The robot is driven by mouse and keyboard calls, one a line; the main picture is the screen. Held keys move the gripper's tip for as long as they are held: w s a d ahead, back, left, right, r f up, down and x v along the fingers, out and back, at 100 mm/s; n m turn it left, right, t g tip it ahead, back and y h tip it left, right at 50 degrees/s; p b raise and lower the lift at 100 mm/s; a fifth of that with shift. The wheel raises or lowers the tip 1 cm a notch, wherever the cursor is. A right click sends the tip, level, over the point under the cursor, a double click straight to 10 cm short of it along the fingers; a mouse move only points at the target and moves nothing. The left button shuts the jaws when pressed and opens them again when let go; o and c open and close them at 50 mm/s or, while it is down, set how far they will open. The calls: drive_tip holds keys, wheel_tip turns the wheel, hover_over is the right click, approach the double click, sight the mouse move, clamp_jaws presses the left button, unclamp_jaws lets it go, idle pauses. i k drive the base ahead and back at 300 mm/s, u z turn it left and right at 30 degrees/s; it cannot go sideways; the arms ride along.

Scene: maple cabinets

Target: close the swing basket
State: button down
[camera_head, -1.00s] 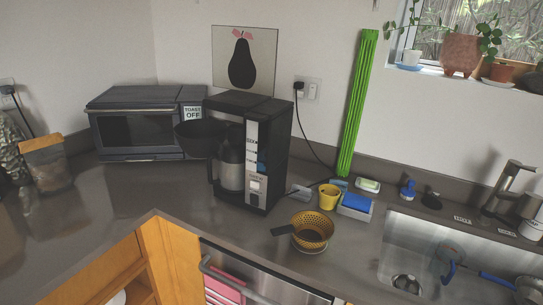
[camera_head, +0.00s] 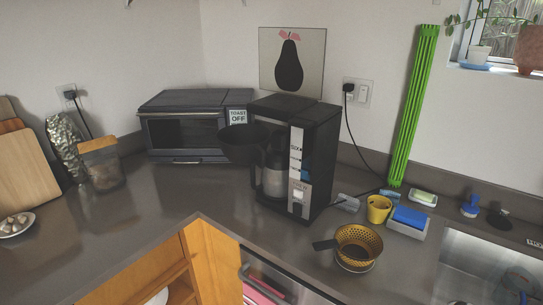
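The black coffee maker (camera_head: 318,168) stands on the grey counter, left of the green slatted strip. Its dark swing basket (camera_head: 242,145) sticks out to the left of the body, swung open, in front of the toaster oven. A carafe (camera_head: 273,176) with a metallic side stands in the machine below the basket's level. My gripper is not in this view.
A toaster oven (camera_head: 184,132) is behind and left of the coffee maker. A yellow colander (camera_head: 358,243), yellow cup (camera_head: 378,208) and blue sponge (camera_head: 410,216) lie to its right, before the sink (camera_head: 470,262). Counter (camera_head: 150,205) at front left is clear.

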sight(255, 147)
drive_tip(key=i, duration=0.85)
drive_tip(key=z, duration=0.05)
